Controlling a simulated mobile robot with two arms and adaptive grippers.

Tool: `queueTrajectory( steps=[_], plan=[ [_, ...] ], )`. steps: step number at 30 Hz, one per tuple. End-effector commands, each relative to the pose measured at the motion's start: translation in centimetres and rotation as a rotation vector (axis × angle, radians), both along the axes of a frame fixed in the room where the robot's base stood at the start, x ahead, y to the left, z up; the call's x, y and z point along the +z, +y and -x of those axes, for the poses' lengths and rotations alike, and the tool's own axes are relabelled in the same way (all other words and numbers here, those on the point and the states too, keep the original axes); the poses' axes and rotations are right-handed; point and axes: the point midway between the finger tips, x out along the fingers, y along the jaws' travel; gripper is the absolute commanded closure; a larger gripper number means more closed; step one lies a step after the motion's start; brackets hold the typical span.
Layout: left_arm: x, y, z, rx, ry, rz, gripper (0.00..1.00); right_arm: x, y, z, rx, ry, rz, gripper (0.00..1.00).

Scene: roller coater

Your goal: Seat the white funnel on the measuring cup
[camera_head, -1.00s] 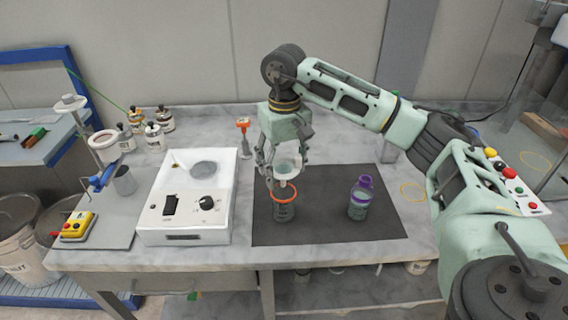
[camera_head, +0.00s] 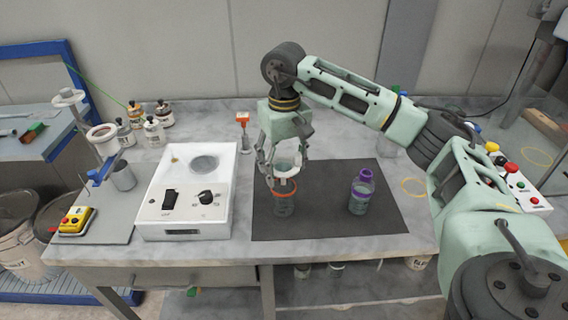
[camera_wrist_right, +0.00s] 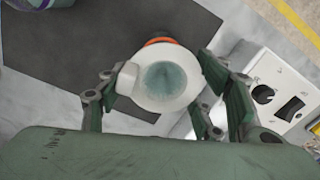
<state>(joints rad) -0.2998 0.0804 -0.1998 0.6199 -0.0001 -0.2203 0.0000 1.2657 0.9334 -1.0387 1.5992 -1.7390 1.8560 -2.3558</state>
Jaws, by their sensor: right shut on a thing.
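The white funnel (camera_head: 285,172) is between the fingers of my right gripper (camera_head: 284,178), which is shut on it. In the right wrist view the round funnel (camera_wrist_right: 164,78) shows from above, with a tab on its left side by one finger. The measuring cup (camera_head: 283,204) with an orange rim stands upright on the dark mat directly below the funnel. The funnel's lower part is at the cup's rim; I cannot tell whether it rests on it. In the right wrist view only a bit of the orange rim (camera_wrist_right: 160,41) shows behind the funnel. My left gripper is not in view.
A bottle with a purple cap (camera_head: 361,192) stands to the right on the dark mat (camera_head: 330,220). A white device with knobs (camera_head: 187,205) is left of the cup. An orange-topped stand (camera_head: 243,122) is behind. The mat between cup and bottle is clear.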

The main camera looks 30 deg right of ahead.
Motion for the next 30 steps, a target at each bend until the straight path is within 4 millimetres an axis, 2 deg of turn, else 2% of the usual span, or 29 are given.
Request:
queueTrajectory(
  steps=[20, 30],
  plan=[
    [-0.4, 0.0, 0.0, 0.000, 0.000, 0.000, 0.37, -0.5, 0.0, 0.0, 0.000, 0.000, 0.000, 0.60],
    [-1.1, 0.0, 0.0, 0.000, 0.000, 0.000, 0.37, -1.3, 0.0, 0.0, 0.000, 0.000, 0.000, 0.60]
  ],
)
